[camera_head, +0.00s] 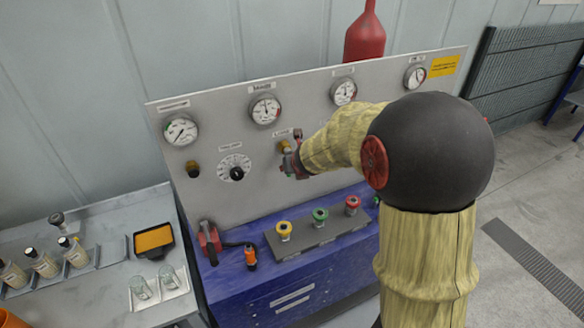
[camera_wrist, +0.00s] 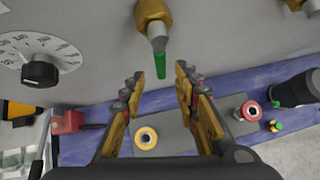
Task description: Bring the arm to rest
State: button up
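My arm reaches across the head view to the upright grey panel (camera_head: 215,125). My gripper (camera_head: 291,163) is close to the panel face, below the middle gauges. In the wrist view its two fingers (camera_wrist: 158,82) stand apart with nothing between the pads. A brass fitting (camera_wrist: 153,14) with a green-tipped lever (camera_wrist: 160,64) sticks out of the panel just beyond the fingertips. The fitting also shows in the head view (camera_head: 284,146), partly hidden by the gripper. Whether a finger touches the lever I cannot tell.
Yellow (camera_head: 284,229), green (camera_head: 320,214) and red (camera_head: 352,203) knobs sit on a block on the blue bench (camera_head: 232,278) below. A black dial (camera_head: 236,173) is left of the gripper. Bottles (camera_head: 74,252) and glasses (camera_head: 141,288) stand on the left table.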

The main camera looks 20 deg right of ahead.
jog(key=shift+s+r, duration=0.2)
dwell(0.6)
jog(key=s+d+f+m+g+h, duration=0.1)
jog(key=s+d+m+g+h, duration=0.15)
jog(key=s+d+m, duration=0.65)
jog(key=s+a+r+m+g+h+b, duration=0.15)
jog(key=s+m, duration=0.55)
jog(key=m, duration=0.7)
jog(key=s+a+r+m+y+b, duration=0.1)
jog(key=s+a+m+y+b, duration=0.4)
jog(key=s+a, duration=1.3)
jog(key=shift+s+a+r+m+t+b, duration=0.4)
jog(key=shift+s+m+b, duration=1.25)
jog(key=shift+m, duration=1.45)
jog(key=shift+s, duration=0.2)
